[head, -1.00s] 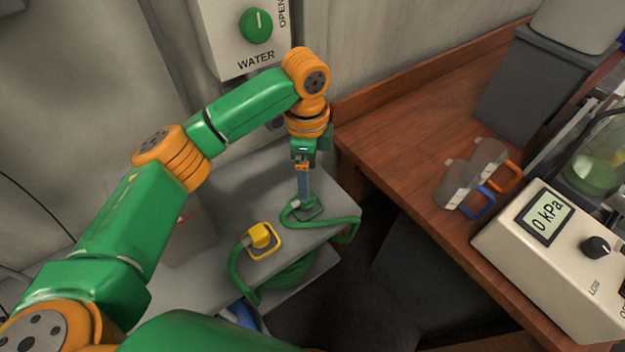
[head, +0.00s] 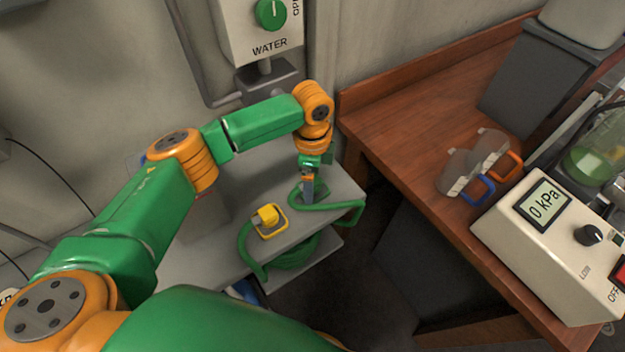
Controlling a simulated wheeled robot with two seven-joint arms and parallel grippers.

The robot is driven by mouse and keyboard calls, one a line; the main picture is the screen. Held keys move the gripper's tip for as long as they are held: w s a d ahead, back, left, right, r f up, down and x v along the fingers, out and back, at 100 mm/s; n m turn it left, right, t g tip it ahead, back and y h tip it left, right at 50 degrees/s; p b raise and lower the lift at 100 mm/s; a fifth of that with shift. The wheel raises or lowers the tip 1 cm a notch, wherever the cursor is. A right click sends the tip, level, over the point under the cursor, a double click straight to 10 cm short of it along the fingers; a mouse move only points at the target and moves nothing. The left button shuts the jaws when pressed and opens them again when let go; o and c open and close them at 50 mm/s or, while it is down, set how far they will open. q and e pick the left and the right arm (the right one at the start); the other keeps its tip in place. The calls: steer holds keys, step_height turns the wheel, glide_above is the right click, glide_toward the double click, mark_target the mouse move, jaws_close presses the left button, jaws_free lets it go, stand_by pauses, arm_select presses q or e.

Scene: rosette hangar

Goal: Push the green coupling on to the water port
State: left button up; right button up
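The green coupling sits low at the gripper's fingertips on the grey shelf (head: 205,258), mostly hidden by the fingers; its green hose (head: 332,207) runs off to the right and over the shelf edge. My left gripper (head: 308,195) points down with its fingers at the coupling's place. I cannot tell whether they are closed on it. The water panel (head: 235,32) with its green knob (head: 271,13) is on the wall at the top. A grey block (head: 268,82) is below it on a short pipe; I cannot make out the port itself. My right gripper is not in view.
A yellow coupling (head: 267,215) stands in a yellow frame on the shelf, left of my gripper. Coiled green hose (head: 290,256) lies below. The wooden bench (head: 405,120) at right holds goggles (head: 465,170), a pressure meter (head: 548,250) and a grey bin (head: 525,80).

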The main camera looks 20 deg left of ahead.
arm_select(q)
steer(key=shift+f, duration=0.15)
steer(key=c, duration=1.4)
steer(key=shift+o, duration=0.2)
steer(key=shift+r, duration=0.35)
step_height(320, 180, up, 2)
steer(key=shift+w+r, duration=0.1)
steer(key=shift+r, duration=0.1)
steer(key=s+d+r, duration=0.6)
steer(key=s+r, duration=0.4)
steer(key=s, duration=0.2)
steer(key=shift+s+d+b, duration=0.2)
steer(key=shift+s+b, duration=0.15)
steer(key=shift+b, duration=0.05)
